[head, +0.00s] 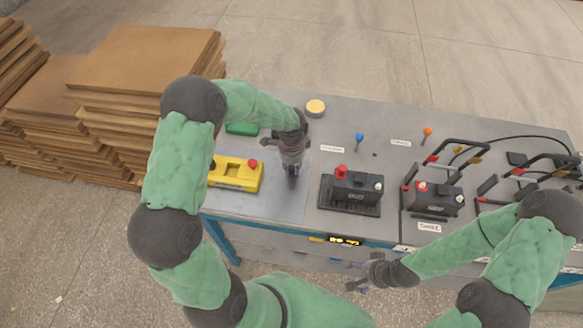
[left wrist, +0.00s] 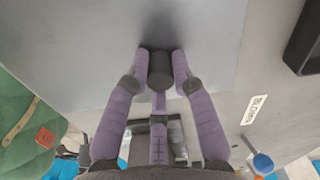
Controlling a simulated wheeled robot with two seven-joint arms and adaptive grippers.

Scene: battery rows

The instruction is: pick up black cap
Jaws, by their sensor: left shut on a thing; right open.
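The black cap (left wrist: 160,71) is a small dark round piece between the fingertips of my left gripper in the left wrist view. My left gripper (head: 292,170) is shut on it and points down over the light grey mat (head: 281,202) on the left part of the table. In the head view the cap is hard to make out behind the fingers. A dark shadow lies on the surface beside the cap; I cannot tell whether it touches the mat. My right gripper (head: 362,286) is open and empty, in front of the table's near edge.
A yellow block with a red cap (head: 233,175) sits left of my left gripper. Black batteries (head: 352,189) (head: 438,199) stand to the right. A yellow disc (head: 315,107), blue knob (head: 359,138) and orange knob (head: 427,132) are farther back. Cardboard stacks (head: 140,62) stand left of the table.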

